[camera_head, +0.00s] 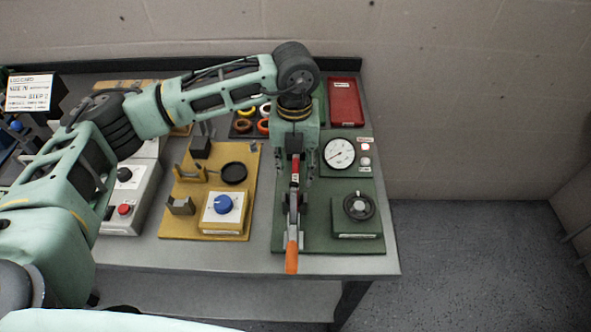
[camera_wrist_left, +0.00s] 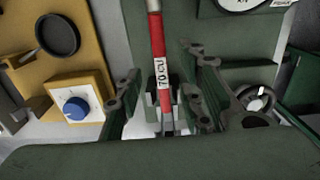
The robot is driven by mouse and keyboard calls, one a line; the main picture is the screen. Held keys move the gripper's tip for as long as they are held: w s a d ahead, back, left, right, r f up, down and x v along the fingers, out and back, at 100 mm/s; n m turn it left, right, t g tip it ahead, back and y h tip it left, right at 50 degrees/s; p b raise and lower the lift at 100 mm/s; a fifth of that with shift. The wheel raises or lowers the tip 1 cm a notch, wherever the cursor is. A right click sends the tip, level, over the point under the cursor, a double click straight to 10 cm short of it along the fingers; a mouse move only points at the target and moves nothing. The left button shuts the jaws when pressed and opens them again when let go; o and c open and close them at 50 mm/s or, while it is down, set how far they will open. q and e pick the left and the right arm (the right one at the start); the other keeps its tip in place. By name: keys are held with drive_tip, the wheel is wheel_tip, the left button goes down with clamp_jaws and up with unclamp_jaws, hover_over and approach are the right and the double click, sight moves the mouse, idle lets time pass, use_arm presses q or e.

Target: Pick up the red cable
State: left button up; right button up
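The red cable (camera_head: 295,168) stands over the dark green board at the right of the table. In the left wrist view the red cable (camera_wrist_left: 158,45) carries a white label reading "70 CU". Its lower end meets a grey metal piece (camera_head: 292,212) with an orange handle (camera_head: 291,257). My left gripper (camera_head: 295,180) reaches down over the cable from the back. In the left wrist view its fingers (camera_wrist_left: 160,85) are apart, one each side of the cable, with gaps showing. My right gripper is not in view.
The green board (camera_head: 367,190) holds a round gauge (camera_head: 339,153) and a black knob (camera_head: 358,206). A yellow board (camera_head: 172,222) with a blue knob (camera_head: 223,204) lies to the left. A red tray (camera_head: 345,103) is at the back right. The table's right edge is close.

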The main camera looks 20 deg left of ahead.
sight(296, 177)
use_arm(q)
drive_tip(key=shift+w+f+p, duration=0.2)
drive_tip(key=shift+f+p, duration=0.1)
drive_tip(key=shift+f, duration=1.35)
drive_tip(key=shift+c, duration=0.3)
clamp_jaws()
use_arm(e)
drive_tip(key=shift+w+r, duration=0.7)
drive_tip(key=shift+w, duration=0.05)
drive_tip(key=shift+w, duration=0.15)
